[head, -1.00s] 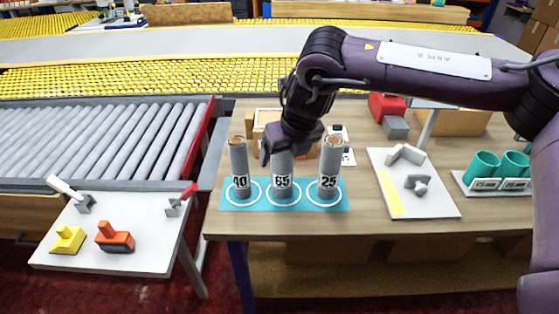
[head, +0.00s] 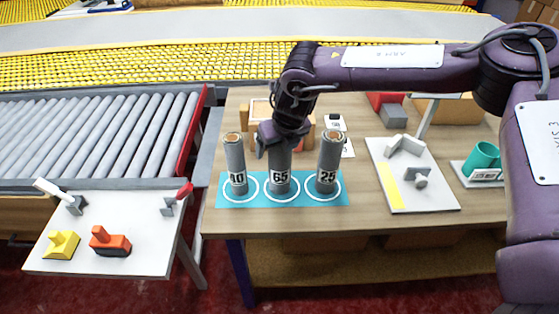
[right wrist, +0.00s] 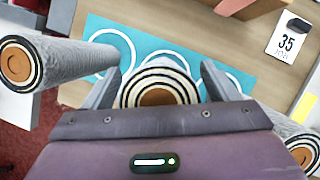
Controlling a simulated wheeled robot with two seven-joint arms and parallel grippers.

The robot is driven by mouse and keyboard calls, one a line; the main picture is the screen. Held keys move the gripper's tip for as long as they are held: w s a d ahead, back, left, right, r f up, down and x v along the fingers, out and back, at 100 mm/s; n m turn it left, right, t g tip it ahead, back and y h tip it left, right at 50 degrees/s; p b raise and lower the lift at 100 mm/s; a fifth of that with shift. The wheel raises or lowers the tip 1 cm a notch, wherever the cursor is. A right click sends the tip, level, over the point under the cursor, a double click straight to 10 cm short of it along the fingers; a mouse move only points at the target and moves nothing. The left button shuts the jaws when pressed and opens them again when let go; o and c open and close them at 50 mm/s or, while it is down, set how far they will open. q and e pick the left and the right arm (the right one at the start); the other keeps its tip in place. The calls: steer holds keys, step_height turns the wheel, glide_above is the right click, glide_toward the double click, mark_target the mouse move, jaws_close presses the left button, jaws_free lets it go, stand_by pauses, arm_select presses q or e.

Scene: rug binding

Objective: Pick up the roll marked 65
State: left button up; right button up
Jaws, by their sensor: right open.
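The roll marked 65 (head: 280,182) is a grey roll standing upright in the middle ring of a blue mat (head: 333,201). The rolls marked 40 or similar (head: 235,160) and 25 (head: 328,160) stand on either side. My right gripper (head: 280,148) is at the top of the middle roll and hides its upper end. In the right wrist view the open fingers (right wrist: 160,88) stand on either side of that roll's striped end (right wrist: 157,92). A gap shows at the right finger; contact at the left finger is unclear. My left gripper is out of view.
The neighbouring rolls stand close on both sides. A white board (head: 418,192) with grey parts and a teal cup (head: 484,157) are at right. A white side table (head: 130,258) and roller conveyor (head: 90,135) are at left.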

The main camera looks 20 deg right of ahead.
steer(key=c, duration=1.4)
steer(key=shift+r, duration=0.1)
